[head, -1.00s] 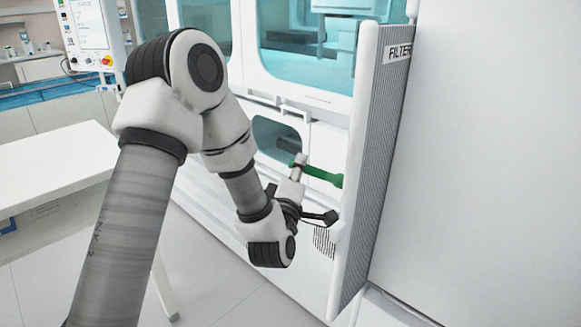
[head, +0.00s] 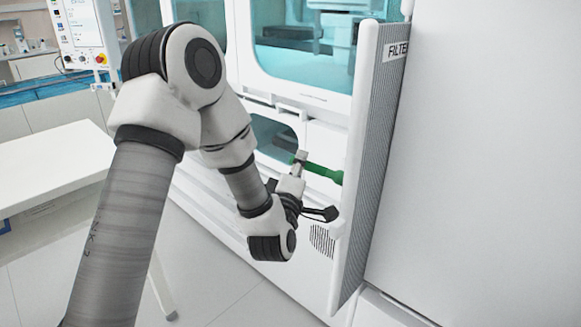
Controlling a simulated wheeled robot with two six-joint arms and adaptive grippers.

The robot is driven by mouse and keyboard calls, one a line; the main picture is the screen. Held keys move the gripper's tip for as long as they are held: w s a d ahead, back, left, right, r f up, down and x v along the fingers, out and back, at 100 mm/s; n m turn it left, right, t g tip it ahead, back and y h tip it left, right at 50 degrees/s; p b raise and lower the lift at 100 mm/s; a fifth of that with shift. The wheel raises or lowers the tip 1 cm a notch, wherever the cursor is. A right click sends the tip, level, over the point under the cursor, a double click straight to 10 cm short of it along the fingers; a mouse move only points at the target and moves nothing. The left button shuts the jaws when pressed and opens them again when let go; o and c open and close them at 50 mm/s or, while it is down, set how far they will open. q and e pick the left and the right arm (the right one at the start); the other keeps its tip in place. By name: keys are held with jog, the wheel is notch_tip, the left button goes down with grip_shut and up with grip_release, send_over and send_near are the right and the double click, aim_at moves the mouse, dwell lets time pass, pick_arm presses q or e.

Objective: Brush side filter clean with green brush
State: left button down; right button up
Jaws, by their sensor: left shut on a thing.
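The side filter (head: 378,165) is a tall grey ribbed panel in a white frame, marked "FILTER" at its top, on the side of the white machine. My left gripper (head: 299,168) is shut on the green brush (head: 322,171). The brush points right, and its visible right end meets the edge of the filter's white frame in the picture. Whether the brush touches the filter cannot be told, as the frame hides what lies beyond. My right gripper is out of view.
The white machine (head: 215,203) with teal windows stands behind my arm. A large white panel (head: 490,150) fills the right side. A white table (head: 50,165) stands at the left, with a screen panel (head: 82,30) behind it. Open floor (head: 215,285) lies below.

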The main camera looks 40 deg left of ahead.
pick_arm(q)
jog(key=shift+w+d+r, duration=0.1)
jog(key=shift+d+r, duration=0.05)
jog(key=shift+r, duration=0.45)
jog(key=shift+w+d+r, duration=0.1)
jog(key=shift+r, duration=0.55)
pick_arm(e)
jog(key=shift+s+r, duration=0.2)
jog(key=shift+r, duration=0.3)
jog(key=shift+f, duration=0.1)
